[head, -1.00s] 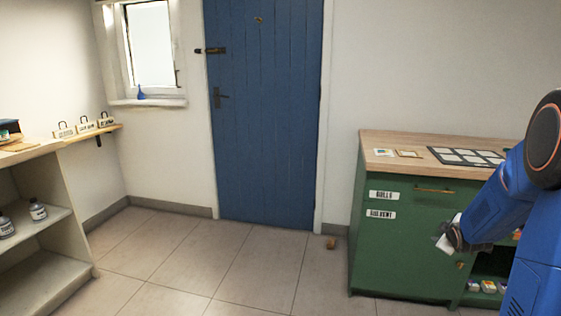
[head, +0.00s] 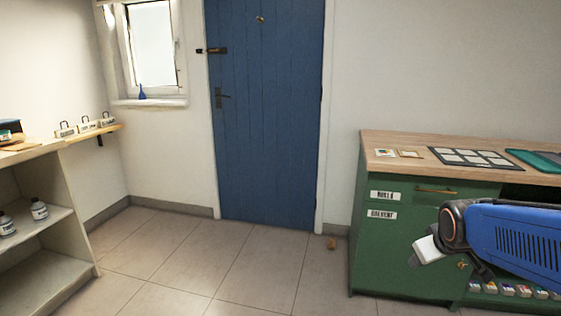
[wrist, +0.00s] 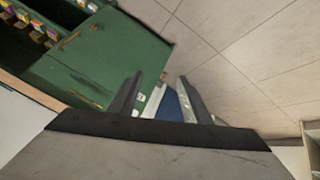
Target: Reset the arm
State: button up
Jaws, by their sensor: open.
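My blue arm reaches in from the right edge of the head view, low in front of the green cabinet (head: 400,245). In the head view its wrist end shows with a pale white part, and the fingers are hard to make out. In the wrist view my gripper (wrist: 157,85) has its two dark fingers apart, with nothing between them but the room beyond. The green cabinet also shows in the wrist view (wrist: 100,60), tilted, at upper left.
The cabinet's wooden top (head: 400,140) holds cards, a dark grid tray (head: 470,158) and a green mat (head: 540,160). A blue door (head: 265,110) stands behind. A shelf unit (head: 45,265) is at left. A small brown object (head: 331,244) lies on otherwise clear floor.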

jog(key=s+a+m+g+y, duration=0.1)
jog(key=s+a, duration=0.3)
jog(key=s, duration=0.5)
jog(key=s+a+m+g+y, duration=0.1)
jog(key=s+a, duration=0.3)
jog(key=s, duration=0.5)
jog(key=shift+s+a+f, duration=0.25)
jog(key=shift+f, duration=0.1)
